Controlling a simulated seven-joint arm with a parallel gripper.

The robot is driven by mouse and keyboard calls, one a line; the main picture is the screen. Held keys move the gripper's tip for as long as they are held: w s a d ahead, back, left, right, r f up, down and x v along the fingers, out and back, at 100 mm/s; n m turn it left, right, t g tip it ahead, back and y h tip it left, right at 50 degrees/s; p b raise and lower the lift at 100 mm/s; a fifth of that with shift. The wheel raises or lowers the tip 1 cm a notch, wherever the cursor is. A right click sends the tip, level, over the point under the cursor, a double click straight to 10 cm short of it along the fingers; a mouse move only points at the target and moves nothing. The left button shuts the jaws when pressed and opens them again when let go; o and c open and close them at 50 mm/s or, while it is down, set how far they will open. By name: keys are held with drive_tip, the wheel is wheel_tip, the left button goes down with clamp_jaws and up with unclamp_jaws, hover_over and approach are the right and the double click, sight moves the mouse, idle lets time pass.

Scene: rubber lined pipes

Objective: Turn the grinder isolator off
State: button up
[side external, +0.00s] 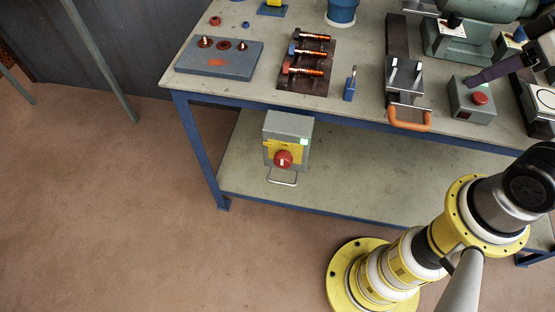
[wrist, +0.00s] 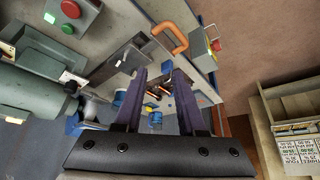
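The grinder isolator (side external: 287,138) is a grey box with a yellow front plate, hanging at the front edge of the bench. Its red rotary knob (side external: 283,159) faces outward, with a pale mark that looks roughly upright. A bright green patch (side external: 303,141) shows at its upper right. In the wrist view the isolator (wrist: 200,44) is small, near the top right, seen from above and behind. My gripper (wrist: 160,72) has two purple fingers spread apart with nothing held between them. In the side view my gripper (side external: 488,73) is over the bench's right part, well away from the isolator.
The bench (side external: 230,112) holds a grey button box (side external: 472,99) with a red button, a clamp with an orange handle (side external: 410,121), copper-coloured bolts (side external: 305,71) and a green machine (side external: 460,42). A wire handle (side external: 282,180) hangs below the isolator.

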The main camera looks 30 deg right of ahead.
sight(283, 159)
drive_tip(key=o, duration=0.5)
wheel_tip(283, 159, up, 4)
drive_tip(key=shift+f, duration=0.25)
drive_tip(key=shift+c, duration=0.2)
drive_tip(key=shift+o, duration=1.1)
drive_tip(key=shift+w+a+y, duration=0.3)
drive_tip(key=shift+w+a, duration=0.2)
drive_tip(key=shift+a, duration=0.1)
drive_tip(key=w+a+r+m+t+y, duration=0.1)
drive_tip(key=w+a+m+t+y, duration=0.3)
drive_tip(key=a, duration=0.6)
drive_tip(key=w+a+r+m+t+y, duration=0.1)
drive_tip(key=w+a+m+t+y, duration=0.15)
drive_tip(key=w+a, duration=0.5)
wheel_tip(283, 159, down, 38)
drive_tip(key=s+a+r+m+t+h, duration=0.1)
drive_tip(key=a+m+t+h, duration=0.1)
drive_tip(key=m, duration=0.4)
drive_tip(key=x, duration=1.4)
drive_tip(key=shift+a, duration=0.2)
drive_tip(key=shift+s+f+y, duration=0.1)
drive_tip(key=shift+y, duration=0.15)
drive_tip(key=c, duration=1.4)
